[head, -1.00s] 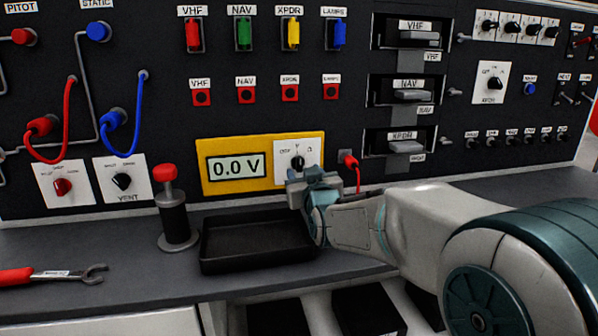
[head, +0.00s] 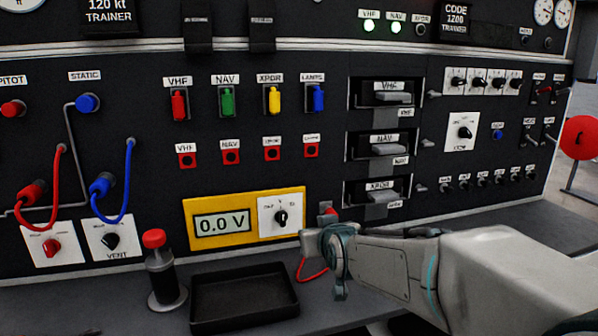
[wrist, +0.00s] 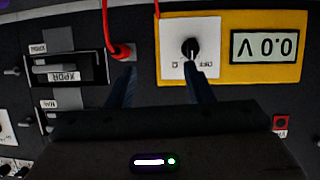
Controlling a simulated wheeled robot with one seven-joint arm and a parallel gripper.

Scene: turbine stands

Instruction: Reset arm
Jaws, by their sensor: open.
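My arm reaches in from the right in the head view. My gripper (head: 308,243) is in front of the panel, just below and right of the yellow voltmeter (head: 188,226), which reads 0.0 V. In the wrist view, which shows the panel upside down, my gripper (wrist: 160,85) is open with nothing between its fingers. One fingertip appears close to the meter's black selector knob (wrist: 190,48); I cannot tell whether they touch. The other finger is near the red plug (wrist: 122,51) with its red cable. The knob also shows in the head view (head: 282,217).
A black tray (head: 245,324) and a red-topped black post (head: 160,272) stand on the bench at the panel's foot. VHF, NAV and XPDR modules with handles (head: 390,149) sit above my arm. Red and blue hoses (head: 128,175) loop at left.

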